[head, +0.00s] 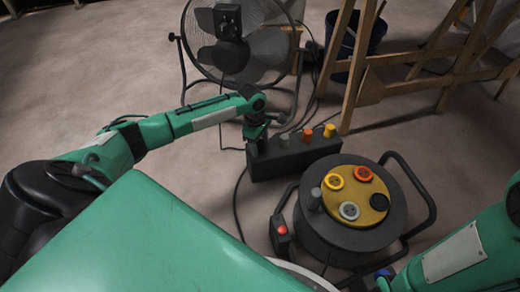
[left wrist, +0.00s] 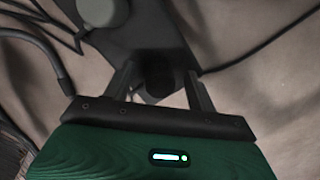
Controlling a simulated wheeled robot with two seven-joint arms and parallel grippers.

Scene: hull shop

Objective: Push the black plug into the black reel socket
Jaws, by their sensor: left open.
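The black plug (left wrist: 155,75) shows as a dark round shape between the two fingers of my left gripper (left wrist: 160,92) in the left wrist view. The fingers are open on either side of it, with no clear grip visible. In the head view my left gripper (head: 256,133) is low over the left end of a black box (head: 290,158), and it hides the plug there. The reel (head: 345,235) stands right of the box. Its black socket (head: 379,202) is at the right of the yellow face (head: 352,192) and looks empty.
Grey (head: 284,140), orange (head: 307,136) and yellow (head: 329,131) plugs stand on the box. The reel has a tubular frame (head: 424,185) and a red-lit switch (head: 282,231). A fan (head: 240,40), a wooden trestle (head: 370,88) and a bucket (head: 352,45) stand behind. Open floor lies left.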

